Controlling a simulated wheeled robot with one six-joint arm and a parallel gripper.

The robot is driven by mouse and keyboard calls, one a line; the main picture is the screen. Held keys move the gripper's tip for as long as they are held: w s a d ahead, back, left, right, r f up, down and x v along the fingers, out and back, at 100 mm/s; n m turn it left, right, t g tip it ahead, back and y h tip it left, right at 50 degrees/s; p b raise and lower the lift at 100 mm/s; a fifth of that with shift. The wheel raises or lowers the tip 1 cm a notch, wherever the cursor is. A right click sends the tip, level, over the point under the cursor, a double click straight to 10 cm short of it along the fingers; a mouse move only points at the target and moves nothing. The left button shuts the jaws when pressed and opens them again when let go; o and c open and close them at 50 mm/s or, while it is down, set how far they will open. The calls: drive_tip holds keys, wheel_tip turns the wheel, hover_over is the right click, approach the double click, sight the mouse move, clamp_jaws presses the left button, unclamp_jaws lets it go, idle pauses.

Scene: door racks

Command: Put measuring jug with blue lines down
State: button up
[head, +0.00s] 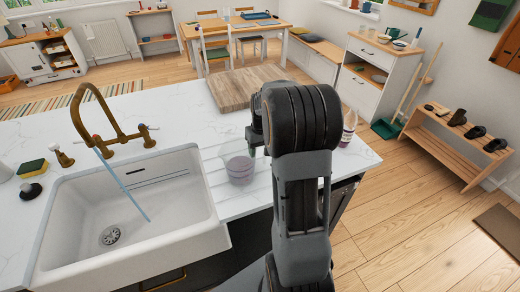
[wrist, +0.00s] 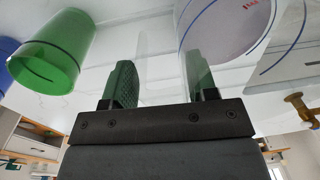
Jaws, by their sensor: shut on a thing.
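The measuring jug (head: 238,168) is clear with a faint purple tint. In the head view it is upright at the grooved counter right of the sink; I cannot tell whether its base touches. My gripper (head: 256,138) is at its right side, partly hidden by my arm. In the wrist view, the jug (wrist: 228,22) shows blue curved lines and a small red mark. Its clear handle appears between the green finger pads of my gripper (wrist: 160,85), which is shut on it.
The white sink (head: 140,215) lies left, with a blue stream from the brass tap (head: 98,120). A wooden board (head: 250,86) lies behind, and a bottle (head: 348,128) stands right of my arm. The wrist view shows a green cup (wrist: 52,50). White counter (head: 180,104) is clear behind the sink.

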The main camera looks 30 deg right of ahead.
drive_tip(key=o, duration=1.2)
drive_tip(key=shift+f, duration=0.1)
drive_tip(key=r, duration=1.1)
drive_tip(key=shift+s+d+r+b, duration=0.1)
drive_tip(key=shift+d+r+b, duration=0.15)
drive_tip(key=shift+d+b, duration=0.1)
drive_tip(key=shift+a+r, duration=0.2)
drive_tip(key=shift+r, duration=0.15)
drive_tip(key=s+a+t, duration=0.1)
drive_tip(key=s+a, duration=0.3)
drive_tip(key=a, duration=0.1)
drive_tip(key=s+a+f+n+t, duration=0.1)
drive_tip(key=s+a+t, duration=0.1)
drive_tip(key=s+a, duration=0.3)
drive_tip(key=s+a+f+n+t, duration=0.1)
drive_tip(key=s+a, duration=0.4)
drive_tip(key=a, duration=0.2)
drive_tip(key=shift+s+a+h, duration=0.1)
drive_tip(key=shift+s+h, duration=0.15)
drive_tip(key=shift+h, duration=0.05)
